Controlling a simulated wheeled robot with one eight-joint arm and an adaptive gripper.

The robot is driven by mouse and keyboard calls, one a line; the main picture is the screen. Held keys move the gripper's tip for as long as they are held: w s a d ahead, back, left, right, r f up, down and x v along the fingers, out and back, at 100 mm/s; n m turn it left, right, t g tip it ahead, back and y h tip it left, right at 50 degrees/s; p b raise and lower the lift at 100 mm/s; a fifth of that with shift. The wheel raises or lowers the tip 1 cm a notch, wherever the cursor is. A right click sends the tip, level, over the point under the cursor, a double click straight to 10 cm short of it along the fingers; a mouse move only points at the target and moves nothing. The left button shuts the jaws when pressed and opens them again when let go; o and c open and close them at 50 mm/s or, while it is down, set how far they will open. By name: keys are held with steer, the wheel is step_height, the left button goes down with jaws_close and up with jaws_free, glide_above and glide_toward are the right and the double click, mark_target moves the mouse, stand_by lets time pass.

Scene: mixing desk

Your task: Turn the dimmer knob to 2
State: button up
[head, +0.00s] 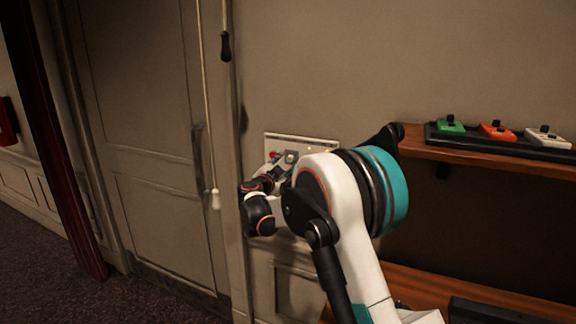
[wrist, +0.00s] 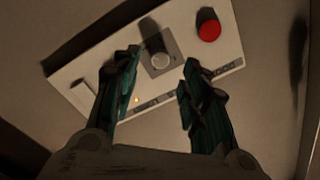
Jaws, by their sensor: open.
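A pale control panel (head: 322,143) is fixed to the wall beside the door, partly hidden behind my arm in the head view. In the wrist view the panel (wrist: 90,62) lies tilted across the picture. I cannot tell whether either finger touches the panel. In the head view my fingertips are largely hidden.
A red button (wrist: 209,28) is right of the knob and a pale slider or switch (wrist: 83,87) left of it. Pull cords (head: 226,46) hang left of my arm. A shelf (head: 460,158) at right bears a black board with green, orange and white boxes.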

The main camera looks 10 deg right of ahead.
mark_target(289, 160)
steer(key=shift+b+x, duration=0.35)
steer(key=shift+x, duration=1.9)
jaws_close()
